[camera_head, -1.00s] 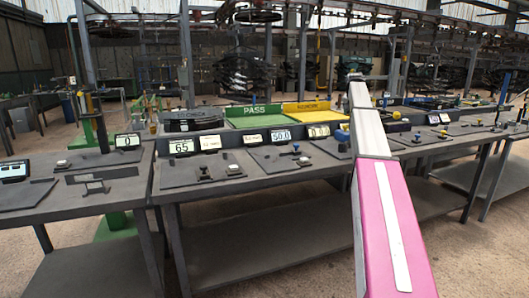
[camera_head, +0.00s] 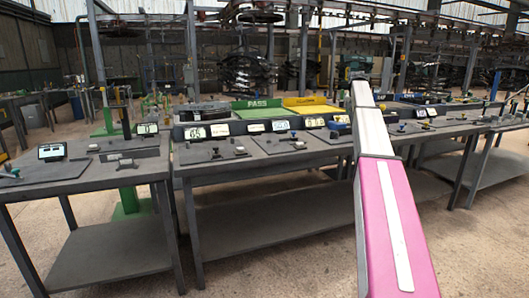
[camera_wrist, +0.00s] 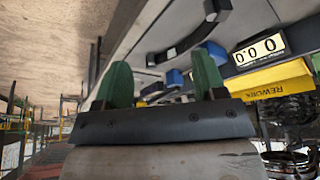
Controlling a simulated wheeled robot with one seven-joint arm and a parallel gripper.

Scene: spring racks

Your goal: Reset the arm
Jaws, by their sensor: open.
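My arm, pink and white, rises at the right of the head view and extends over the workbench (camera_head: 290,200). In the wrist view my gripper (camera_wrist: 160,82) shows two green fingers standing well apart on a dark bar. Nothing is between the fingers. In the head view the gripper itself cannot be made out beyond the end of the arm. The wrist picture is upside down, with a yellow REWORK tray (camera_wrist: 270,82) and a digital display (camera_wrist: 259,50) to the right of the fingers.
In the head view a green PASS tray (camera_head: 257,104) and a yellow tray (camera_head: 305,101) stand at the back of the bench. Small gauges and displays line its top. Another bench (camera_head: 90,190) stands at left. Hanging racks of dark springs (camera_head: 247,75) are behind. Floor in front is clear.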

